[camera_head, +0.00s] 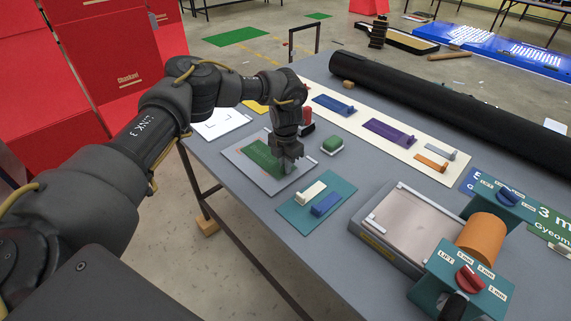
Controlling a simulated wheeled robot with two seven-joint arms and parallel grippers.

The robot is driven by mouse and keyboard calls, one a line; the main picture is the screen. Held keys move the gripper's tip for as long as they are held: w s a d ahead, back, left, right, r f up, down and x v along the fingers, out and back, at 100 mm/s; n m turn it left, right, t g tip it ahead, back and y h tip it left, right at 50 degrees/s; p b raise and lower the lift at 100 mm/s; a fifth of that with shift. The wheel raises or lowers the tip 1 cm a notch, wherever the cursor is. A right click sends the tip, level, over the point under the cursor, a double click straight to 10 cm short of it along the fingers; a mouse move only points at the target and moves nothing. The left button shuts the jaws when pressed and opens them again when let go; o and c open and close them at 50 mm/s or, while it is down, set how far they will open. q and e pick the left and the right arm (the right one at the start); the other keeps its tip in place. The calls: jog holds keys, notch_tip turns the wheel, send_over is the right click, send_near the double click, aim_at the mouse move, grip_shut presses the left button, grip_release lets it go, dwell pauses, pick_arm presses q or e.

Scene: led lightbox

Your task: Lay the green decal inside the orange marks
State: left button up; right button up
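A dark green rectangle (259,155), which looks like the green decal, lies on a light grey plate (238,158) at the left of the table. My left gripper (288,166) points down at the right end of this rectangle, very close to it or touching. Its fingertips are small and dark, so I cannot tell whether they are open or hold the edge. A white sheet (216,124) behind the plate carries corner marks that look dark. My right gripper is not in view.
A teal board (300,212) with a cream and a blue block lies in front. A roller press (408,226) stands at the right. A green-topped block (332,145), a cream board (372,108) with coloured strips and a long black roll (450,110) lie behind.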

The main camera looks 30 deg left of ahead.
pick_arm(q)
jog(key=o, duration=0.5)
jog(key=shift+c, duration=0.2)
jog(key=shift+r, duration=0.55)
notch_tip(320, 180, up, 10)
jog(key=b, duration=0.2)
jog(key=shift+f+b, duration=0.15)
jog(key=shift+b, duration=0.15)
